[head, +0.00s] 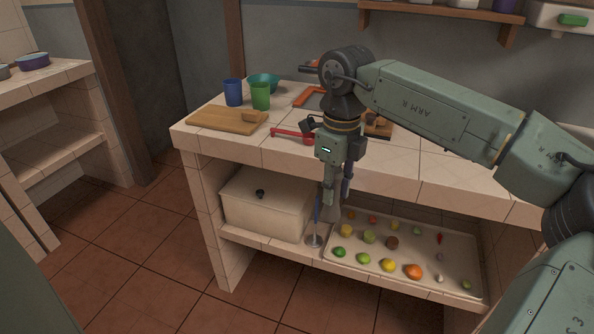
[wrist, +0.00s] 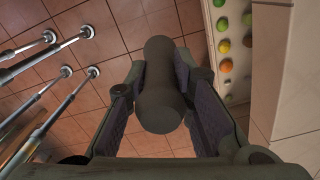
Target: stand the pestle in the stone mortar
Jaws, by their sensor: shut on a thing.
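My gripper (head: 332,198) hangs in front of the counter's front edge, pointing down, above the lower shelf in the head view. It is shut on the pestle (head: 331,213), a dark grey-brown rounded cylinder. In the wrist view the pestle (wrist: 160,85) lies between the two dark finger pads, its thick rounded end toward the camera, with tiled floor beyond it. I cannot make out the stone mortar in either view; my arm hides part of the counter top.
The tiled counter (head: 400,165) carries a cutting board (head: 215,120), blue cup (head: 233,92), green cup (head: 261,96), teal bowl (head: 264,80) and red-handled tool (head: 290,134). Below are a lidded box (head: 265,208) and a produce tray (head: 430,284). Metal rods (wrist: 60,85) show left in the wrist view.

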